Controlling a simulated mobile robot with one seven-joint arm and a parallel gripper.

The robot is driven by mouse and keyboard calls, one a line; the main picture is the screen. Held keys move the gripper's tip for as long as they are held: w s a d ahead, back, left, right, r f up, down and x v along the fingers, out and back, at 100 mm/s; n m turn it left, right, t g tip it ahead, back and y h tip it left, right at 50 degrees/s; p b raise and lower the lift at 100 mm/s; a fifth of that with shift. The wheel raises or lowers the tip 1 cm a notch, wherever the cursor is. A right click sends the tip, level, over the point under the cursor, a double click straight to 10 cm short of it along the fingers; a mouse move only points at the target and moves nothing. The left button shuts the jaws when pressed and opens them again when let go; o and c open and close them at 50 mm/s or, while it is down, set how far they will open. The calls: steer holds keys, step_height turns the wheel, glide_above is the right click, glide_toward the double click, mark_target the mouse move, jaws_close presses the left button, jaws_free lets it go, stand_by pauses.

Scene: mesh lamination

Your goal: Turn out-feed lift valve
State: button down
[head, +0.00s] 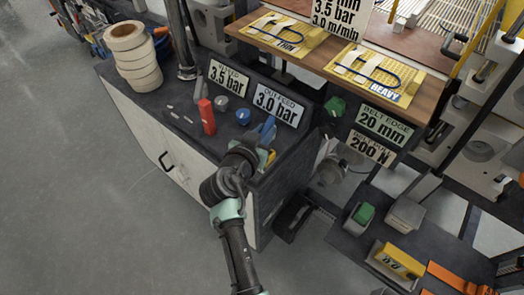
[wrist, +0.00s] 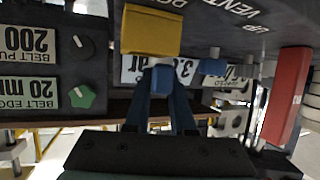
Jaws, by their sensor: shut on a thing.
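In the head view my gripper (head: 266,130) is at the right end of the dark counter, behind my wrist. Only a little yellow (head: 269,158) shows there. How far the valve is turned cannot be told.
A blue knob (head: 243,116) and a red cylinder (head: 207,116) stand left of my gripper. The "3.0 bar" sign (head: 277,103) is behind it. A green knob (head: 335,106) is to the right. White rolls (head: 133,55) stand at the counter's far left.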

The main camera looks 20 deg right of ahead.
steer(key=m+g+h+b, duration=0.1)
steer(key=b, duration=0.2)
steer(key=w+a+f+m+g+h+b, duration=0.1)
steer(key=m+g+b, duration=0.1)
steer(key=b, duration=0.2)
steer(key=m+g+b, duration=0.1)
steer(key=b, duration=0.1)
steer(key=m+g+h+b, duration=0.1)
steer(key=b, duration=0.2)
steer(key=shift+w+r+m+g, duration=0.1)
steer(key=shift+w+m+g, duration=0.2)
steer(key=shift+w, duration=0.05)
steer(key=m+g+b, duration=0.2)
steer(key=b, duration=0.1)
steer(key=m+g+b, duration=0.1)
steer(key=b, duration=0.1)
steer(key=shift+w+r+g+h, duration=0.3)
steer(key=shift+w+h, duration=0.1)
steer(key=shift+r, duration=0.1)
steer(key=c, duration=0.8)
jaws_free()
steer(key=shift+o, duration=0.2)
steer(key=v, duration=1.3)
